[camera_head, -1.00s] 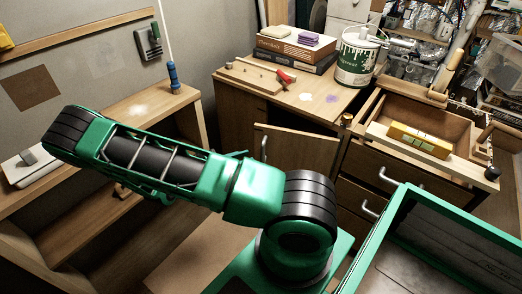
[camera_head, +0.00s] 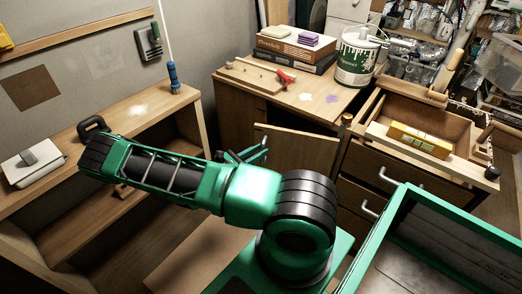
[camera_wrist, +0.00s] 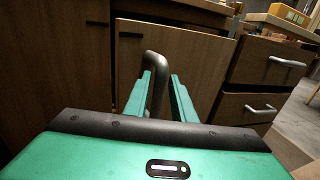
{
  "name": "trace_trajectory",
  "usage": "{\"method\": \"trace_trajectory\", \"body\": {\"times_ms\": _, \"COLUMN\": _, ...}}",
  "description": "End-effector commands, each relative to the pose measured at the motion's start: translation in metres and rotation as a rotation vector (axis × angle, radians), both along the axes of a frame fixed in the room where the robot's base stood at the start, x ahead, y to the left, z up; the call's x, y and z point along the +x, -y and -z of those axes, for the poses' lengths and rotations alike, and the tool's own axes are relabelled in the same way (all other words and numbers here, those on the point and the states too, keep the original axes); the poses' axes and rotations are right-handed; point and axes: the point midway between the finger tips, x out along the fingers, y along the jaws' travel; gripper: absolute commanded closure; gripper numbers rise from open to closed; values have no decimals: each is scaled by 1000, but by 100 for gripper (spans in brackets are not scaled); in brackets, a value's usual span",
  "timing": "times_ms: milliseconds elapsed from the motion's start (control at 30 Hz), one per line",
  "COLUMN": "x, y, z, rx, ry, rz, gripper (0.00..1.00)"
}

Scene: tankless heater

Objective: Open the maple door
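The maple door (camera_head: 297,150) is the wooden cabinet door under the workbench, left of the drawers. It looks slightly ajar, with a dark gap above its top edge. In the wrist view the door (camera_wrist: 185,65) fills the middle, and its bent grey metal handle (camera_wrist: 156,70) stands upright near its left side. My gripper (camera_wrist: 162,88) is open, with its green fingers on either side of the handle. The left finger overlaps the handle in view; a gap shows before the right finger. In the head view my gripper (camera_head: 255,148) is at the door's left edge, partly hidden by my arm.
A paint can (camera_head: 357,57) and books (camera_head: 295,48) stand on the workbench (camera_head: 230,80). A wooden desk (camera_head: 120,115) lies left of my arm.

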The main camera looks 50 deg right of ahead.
Motion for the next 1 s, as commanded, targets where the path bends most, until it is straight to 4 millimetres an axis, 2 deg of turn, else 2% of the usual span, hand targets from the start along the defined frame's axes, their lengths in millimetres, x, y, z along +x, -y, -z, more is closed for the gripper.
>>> {"method": "trace_trajectory", "body": {"times_ms": 200, "x": -3, "y": 18, "z": 0, "rx": 0, "ry": -1, "rz": 0, "gripper": 77}}
{"method": "trace_trajectory", "body": {"times_ms": 533, "x": -3, "y": 21, "z": 0, "rx": 1, "ry": 0, "rz": 0, "gripper": 77}}
{"method": "trace_trajectory", "body": {"times_ms": 633, "x": -3, "y": 21, "z": 0, "rx": 1, "ry": 0, "rz": -1, "gripper": 100}}
{"method": "trace_trajectory", "body": {"times_ms": 1000, "x": -3, "y": 13, "z": 1, "rx": 4, "ry": 0, "rz": -27, "gripper": 100}}
